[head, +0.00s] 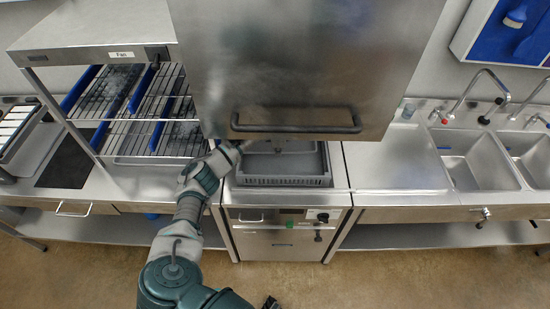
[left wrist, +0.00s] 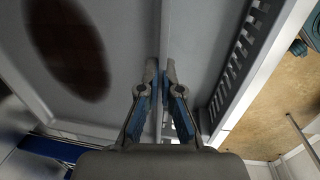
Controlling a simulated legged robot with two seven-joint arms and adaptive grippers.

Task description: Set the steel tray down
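My left gripper (head: 234,150) reaches in under the raised hood at the left side of the grey slotted rack (head: 285,181). Its fingers are small and partly hidden in the head view. In the left wrist view the blue-padded fingers (left wrist: 161,78) are closed on a thin upright metal rim. The rim appears to belong to the steel tray (left wrist: 125,50), a smooth grey surface with a dark reddish oval on it. The slotted wall of the rack (left wrist: 240,60) runs along the right. A grey surface shows inside the rack in the head view.
The hood (head: 290,60) with its bar handle (head: 295,121) hangs over the rack and hides its back. A bare steel counter (head: 395,160) lies to the right, beside two sinks (head: 475,160). A wire shelf with blue-edged trays (head: 150,100) stands at left.

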